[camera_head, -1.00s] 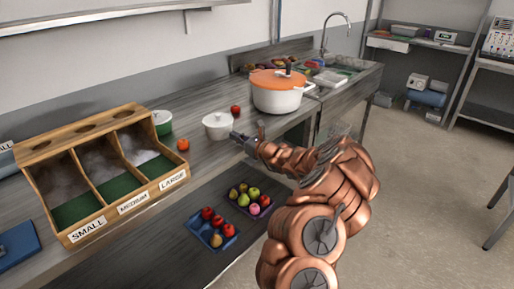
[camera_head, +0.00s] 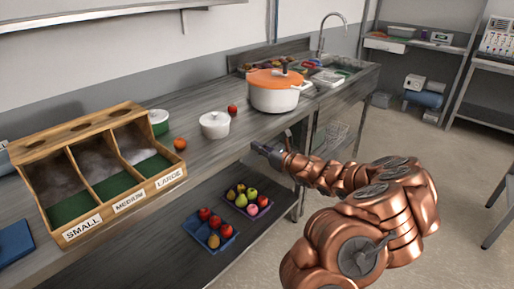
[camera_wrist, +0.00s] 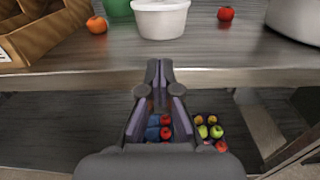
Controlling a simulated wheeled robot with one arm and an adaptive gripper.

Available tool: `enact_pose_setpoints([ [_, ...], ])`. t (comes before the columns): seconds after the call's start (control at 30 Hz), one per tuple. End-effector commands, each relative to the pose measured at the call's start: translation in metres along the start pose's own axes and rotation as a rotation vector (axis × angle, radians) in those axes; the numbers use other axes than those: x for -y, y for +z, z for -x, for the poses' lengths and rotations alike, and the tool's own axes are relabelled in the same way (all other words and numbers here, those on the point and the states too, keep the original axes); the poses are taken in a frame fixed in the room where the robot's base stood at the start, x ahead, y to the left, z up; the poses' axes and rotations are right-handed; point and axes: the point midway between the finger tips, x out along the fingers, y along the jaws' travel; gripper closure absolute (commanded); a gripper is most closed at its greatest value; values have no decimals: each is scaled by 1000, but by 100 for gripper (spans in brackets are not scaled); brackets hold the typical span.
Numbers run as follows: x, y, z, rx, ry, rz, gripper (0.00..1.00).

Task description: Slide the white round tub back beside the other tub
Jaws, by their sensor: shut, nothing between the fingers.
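The white round tub (camera_head: 214,126) stands upright on the counter, right of the other tub (camera_head: 159,122), which is white with green. A gap separates them in the head view. In the wrist view the white tub (camera_wrist: 160,20) is at top centre, and part of the green tub (camera_wrist: 117,7) shows behind it to the left. My gripper (camera_head: 262,149) is shut and empty, off the counter's front edge and apart from the white tub. In the wrist view my gripper's fingertips (camera_wrist: 160,68) point toward the tub.
A wooden sorting box (camera_head: 60,172) stands left. An orange fruit (camera_head: 180,144) lies near the tubs, and a red one (camera_head: 233,109) lies behind the white tub. A white pot with an orange lid (camera_head: 275,98) stands right.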

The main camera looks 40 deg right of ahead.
Motion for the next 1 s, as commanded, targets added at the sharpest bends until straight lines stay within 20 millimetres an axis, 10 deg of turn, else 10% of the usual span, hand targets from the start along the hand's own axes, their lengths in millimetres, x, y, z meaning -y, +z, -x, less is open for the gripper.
enact_pose_setpoints([
  [1.0, -1, 10, 5, -9, -9, 1533, 100],
])
